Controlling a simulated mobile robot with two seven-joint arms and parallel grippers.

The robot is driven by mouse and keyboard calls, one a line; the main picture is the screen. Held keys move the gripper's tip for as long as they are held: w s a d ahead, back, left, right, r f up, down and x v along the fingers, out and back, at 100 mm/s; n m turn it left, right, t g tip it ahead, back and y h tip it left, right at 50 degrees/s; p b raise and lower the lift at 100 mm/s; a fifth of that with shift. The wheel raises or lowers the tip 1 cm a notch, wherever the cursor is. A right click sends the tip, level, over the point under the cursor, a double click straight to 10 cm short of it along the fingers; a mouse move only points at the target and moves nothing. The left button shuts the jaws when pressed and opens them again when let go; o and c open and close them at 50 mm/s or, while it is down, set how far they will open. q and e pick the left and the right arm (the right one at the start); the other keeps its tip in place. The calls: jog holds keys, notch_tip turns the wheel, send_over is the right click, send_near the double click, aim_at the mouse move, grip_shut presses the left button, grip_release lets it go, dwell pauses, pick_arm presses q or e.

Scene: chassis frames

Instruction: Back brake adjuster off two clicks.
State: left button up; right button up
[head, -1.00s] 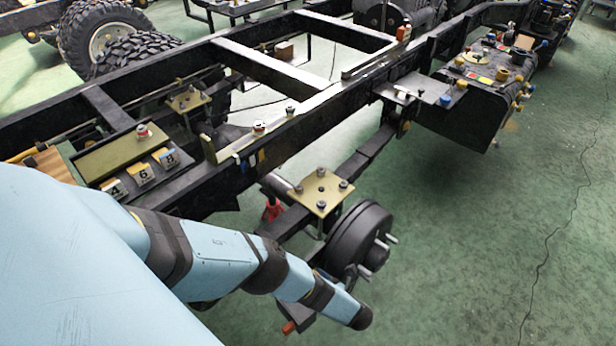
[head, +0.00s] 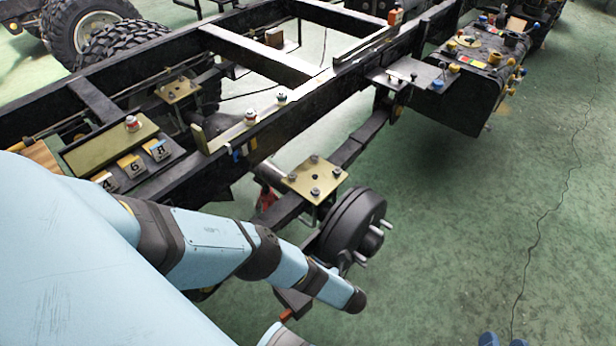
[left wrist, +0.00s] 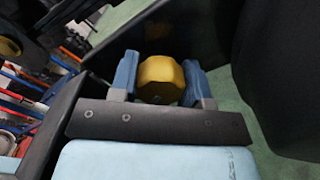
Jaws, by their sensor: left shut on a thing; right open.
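In the left wrist view, my left gripper (left wrist: 160,82) is shut on a yellow faceted knob (left wrist: 160,72), which looks like the brake adjuster. Its blue fingers press on the knob's two sides. In the head view my left arm reaches down beside the dark brake drum (head: 350,225); the left fingers and the knob are hidden there. The drum has bare studs on its outer face and hangs below the chassis frame (head: 290,118). My right gripper (head: 503,341) shows only its blue fingertips at the bottom edge, apart and empty, over the floor.
A brass plate with bolts (head: 314,178) sits beside the drum. A black tank (head: 468,92) with coloured caps hangs at the upper right. The green floor (head: 480,220) at right is clear.

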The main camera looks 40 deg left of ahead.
pick_arm(q)
jog(key=n, duration=0.3)
jog(key=shift+n, duration=0.4)
jog(key=n, duration=0.2)
jog(key=shift+n, duration=0.4)
jog(key=n, duration=0.4)
jog(key=shift+n, duration=0.4)
pick_arm(e)
jog(key=shift+d+f, duration=0.2)
jog(key=shift+f, duration=0.25)
jog(key=shift+s+g, duration=0.1)
jog(key=shift+g, duration=0.2)
pick_arm(q)
jog(key=o, duration=0.9)
jog(key=shift+o, duration=0.2)
